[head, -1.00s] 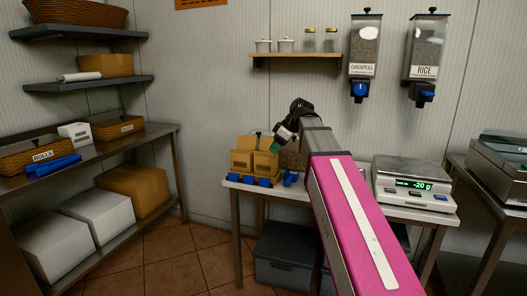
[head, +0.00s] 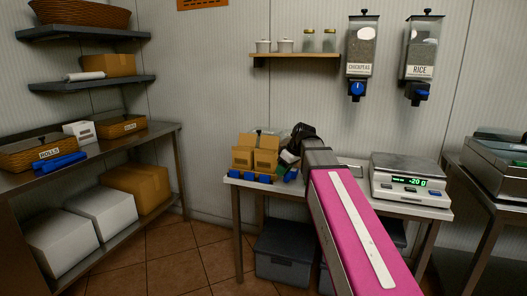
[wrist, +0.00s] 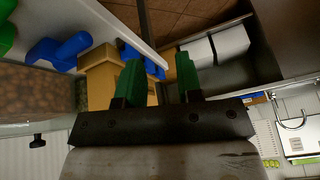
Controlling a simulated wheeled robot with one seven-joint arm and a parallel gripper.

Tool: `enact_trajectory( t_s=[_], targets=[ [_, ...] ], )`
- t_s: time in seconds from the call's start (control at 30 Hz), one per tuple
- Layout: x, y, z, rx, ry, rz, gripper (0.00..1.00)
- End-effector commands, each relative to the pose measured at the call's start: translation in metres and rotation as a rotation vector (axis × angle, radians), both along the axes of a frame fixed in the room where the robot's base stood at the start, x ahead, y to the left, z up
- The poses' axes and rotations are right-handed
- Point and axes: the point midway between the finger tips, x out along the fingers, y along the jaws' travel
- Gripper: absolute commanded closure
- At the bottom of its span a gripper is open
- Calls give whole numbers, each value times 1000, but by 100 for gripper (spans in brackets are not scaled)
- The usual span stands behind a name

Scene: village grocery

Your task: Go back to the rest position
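My gripper (wrist: 160,78) shows in the wrist view with two green fingers apart and nothing visible between them. In the head view my gripper (head: 289,158) is small and partly hidden, just right of the yellow-brown boxes (head: 255,153) at the left end of the metal table (head: 290,189). My pink arm reaches from the lower right towards that end. One box (wrist: 100,78) and blue pieces (wrist: 60,52) appear close to the fingers in the wrist view; I cannot tell whether anything touches.
A scale (head: 411,180) reading -20 g stands on the table's right part. Chickpeas (head: 361,52) and rice (head: 420,52) dispensers hang above, beside a wall shelf (head: 295,55) with jars. Grey bins (head: 283,256) sit below. Floor (head: 178,262) is clear towards the left shelving (head: 90,153).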

Motion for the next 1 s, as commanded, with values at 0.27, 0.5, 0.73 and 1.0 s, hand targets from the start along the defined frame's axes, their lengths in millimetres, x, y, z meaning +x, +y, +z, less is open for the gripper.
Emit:
enact_trajectory(
  t_s=[0.27,0.5,0.73,1.0],
  targets=[
    [-28,-30,-97,-67,129,-253,67],
    [-62,-57,-176,-138,224,-482,67],
    [-104,-83,-244,-210,294,-691,67],
    [-147,-105,-298,-280,338,-879,67]
  ],
)
